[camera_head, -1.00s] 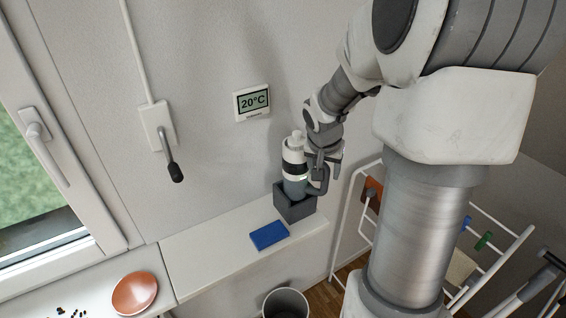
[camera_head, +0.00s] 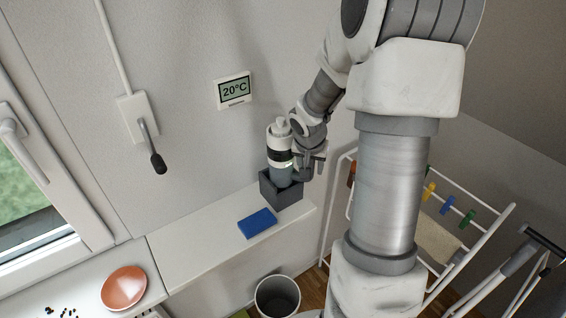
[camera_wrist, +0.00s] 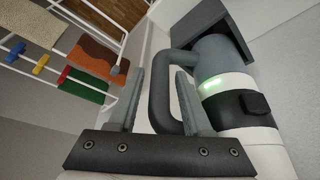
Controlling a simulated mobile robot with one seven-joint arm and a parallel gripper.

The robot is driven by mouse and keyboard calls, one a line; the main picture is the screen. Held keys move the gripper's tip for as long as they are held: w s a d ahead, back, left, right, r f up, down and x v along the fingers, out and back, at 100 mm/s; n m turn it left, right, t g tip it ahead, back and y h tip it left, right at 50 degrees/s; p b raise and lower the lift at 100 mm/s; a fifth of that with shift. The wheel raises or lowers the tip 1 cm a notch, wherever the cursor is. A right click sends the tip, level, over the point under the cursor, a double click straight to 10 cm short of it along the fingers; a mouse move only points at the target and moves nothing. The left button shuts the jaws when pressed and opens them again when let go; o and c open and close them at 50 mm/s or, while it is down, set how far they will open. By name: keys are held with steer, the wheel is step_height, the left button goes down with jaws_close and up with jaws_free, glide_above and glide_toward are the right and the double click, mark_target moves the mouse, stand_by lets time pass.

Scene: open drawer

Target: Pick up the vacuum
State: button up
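The vacuum (camera_head: 280,148) is a white, black and grey handheld one. It stands upright in a dark grey holder (camera_head: 282,193) on the white ledge. Its grey loop handle (camera_wrist: 160,100) faces my gripper. My gripper (camera_wrist: 159,73) is open, with a finger on either side of the handle bar and gaps visible beside it. A green light glows on the vacuum body (camera_wrist: 225,85) in the wrist view. In the head view, my gripper (camera_head: 308,165) is at the vacuum's right side, and the exact finger contact is too small to tell.
A blue box-like item (camera_head: 257,223) lies on the ledge left of the holder. A bin (camera_head: 277,296) stands on the floor below. A white drying rack (camera_head: 480,240) with cloths and pegs stands at the right. The wall behind carries a thermostat (camera_head: 234,91).

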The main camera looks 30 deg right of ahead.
jaws_close()
steer(key=shift+w+r, duration=0.1)
step_height(320, 180, up, 12)
steer(key=p, duration=0.2)
steer(key=shift+f+p, duration=0.25)
steer(key=shift+p, duration=0.05)
step_height(320, 180, up, 10)
steer(key=p, duration=0.5)
steer(key=shift+f, duration=0.2)
stand_by(0.4)
